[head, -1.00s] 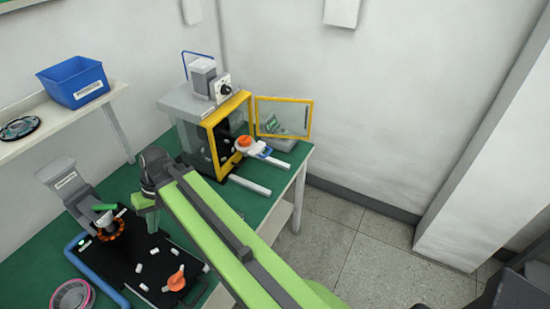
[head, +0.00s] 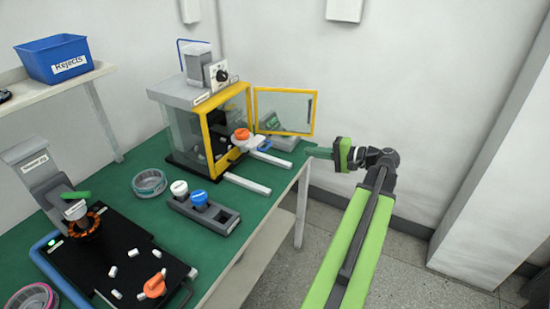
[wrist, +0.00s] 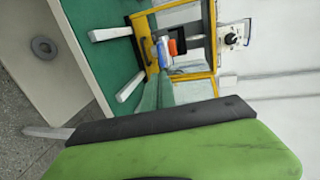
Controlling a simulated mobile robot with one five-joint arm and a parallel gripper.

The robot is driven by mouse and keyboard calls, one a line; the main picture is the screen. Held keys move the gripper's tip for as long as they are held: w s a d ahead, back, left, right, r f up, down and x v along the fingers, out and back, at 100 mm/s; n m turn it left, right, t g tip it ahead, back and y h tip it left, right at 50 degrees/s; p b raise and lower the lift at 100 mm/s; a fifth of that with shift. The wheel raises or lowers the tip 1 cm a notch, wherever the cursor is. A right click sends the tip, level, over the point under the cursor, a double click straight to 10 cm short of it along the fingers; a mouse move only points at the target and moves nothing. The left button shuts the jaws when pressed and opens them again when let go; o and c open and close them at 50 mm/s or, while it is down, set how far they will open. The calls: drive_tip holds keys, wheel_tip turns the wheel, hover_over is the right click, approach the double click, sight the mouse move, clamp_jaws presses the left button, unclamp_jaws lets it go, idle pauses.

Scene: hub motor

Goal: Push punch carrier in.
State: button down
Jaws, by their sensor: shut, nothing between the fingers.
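The punch carrier (head: 252,143) is a pale and blue piece with an orange knob (head: 242,134). It sits at the front opening of the yellow-framed machine (head: 204,125), between two white rails that stick out towards the table edge. How far it reaches inside is hard to see. In the wrist view the carrier (wrist: 163,52) shows just beyond my fingertips. My gripper (head: 308,152) is shut and empty, to the right of the carrier near the table edge, pointing left towards it with a gap between. Its green fingers (wrist: 158,92) also show in the wrist view.
The yellow-framed door (head: 285,110) stands open behind the carrier. The white rails (head: 247,184) jut forward. A grey holder (head: 205,214) with white and blue-topped pieces and a round dish (head: 149,183) lie on the green table. A black fixture (head: 120,265) is at front left.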

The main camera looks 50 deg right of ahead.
drive_tip(key=b+x, duration=0.3)
drive_tip(key=x, duration=1.1)
